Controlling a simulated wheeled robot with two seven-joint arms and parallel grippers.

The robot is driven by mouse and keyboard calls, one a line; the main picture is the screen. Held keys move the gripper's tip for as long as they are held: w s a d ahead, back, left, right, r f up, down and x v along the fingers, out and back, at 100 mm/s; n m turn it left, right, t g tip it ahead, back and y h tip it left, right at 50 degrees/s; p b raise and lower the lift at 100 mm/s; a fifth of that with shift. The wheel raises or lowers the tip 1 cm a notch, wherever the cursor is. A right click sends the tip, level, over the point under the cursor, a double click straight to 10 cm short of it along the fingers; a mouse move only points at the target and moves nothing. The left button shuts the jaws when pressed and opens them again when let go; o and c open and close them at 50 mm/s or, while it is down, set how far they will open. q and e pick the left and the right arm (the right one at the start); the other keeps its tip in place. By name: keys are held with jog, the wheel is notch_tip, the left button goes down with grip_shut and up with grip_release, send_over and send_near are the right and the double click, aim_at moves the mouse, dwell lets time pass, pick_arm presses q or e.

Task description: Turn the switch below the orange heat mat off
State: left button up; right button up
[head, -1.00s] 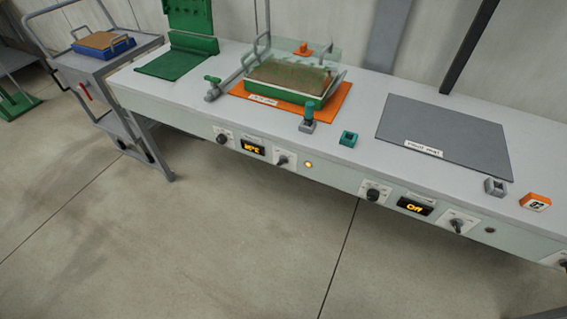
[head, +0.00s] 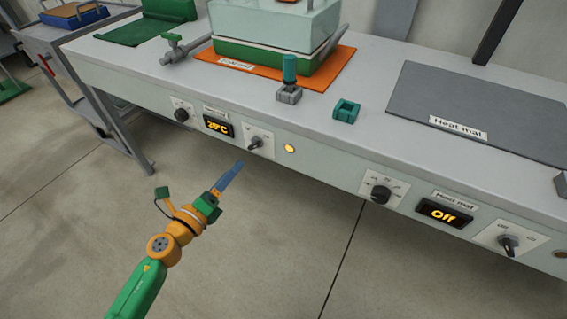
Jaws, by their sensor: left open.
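The orange heat mat (head: 340,62) lies on the bench, with a green tray (head: 262,57) under a pale translucent cover (head: 272,30) on it. Below the mat, the bench front carries a rotary switch (head: 256,143) with a dark knob on a white plate. A lit amber lamp (head: 290,149) is to its right. To its left, a display (head: 218,126) glows with a temperature that looks like 28°C. My left gripper (head: 236,168) is open and empty. Its blue fingers point up toward the switch, just below it in the picture and apart from it. My right gripper is out of view.
A second dial (head: 382,192), a display reading Off (head: 443,214) and another switch (head: 508,242) sit below the grey heat mat (head: 480,110). A teal block (head: 346,111) and a grey holder (head: 289,94) stand near the bench edge. Floor in front is clear.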

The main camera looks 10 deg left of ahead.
aim_at(251, 147)
pick_arm(q)
jog(key=w+d, duration=0.1)
jog(key=w, duration=0.1)
jog(key=w+d+r+m, duration=0.1)
jog(key=w, duration=0.1)
jog(key=w+d+r+m+h, duration=0.1)
jog(key=w, duration=0.1)
jog(key=shift+w+d+r+t+p, duration=0.15)
jog(key=shift+w+d+t+p, duration=0.05)
jog(key=shift+t+p, duration=0.1)
grip_shut()
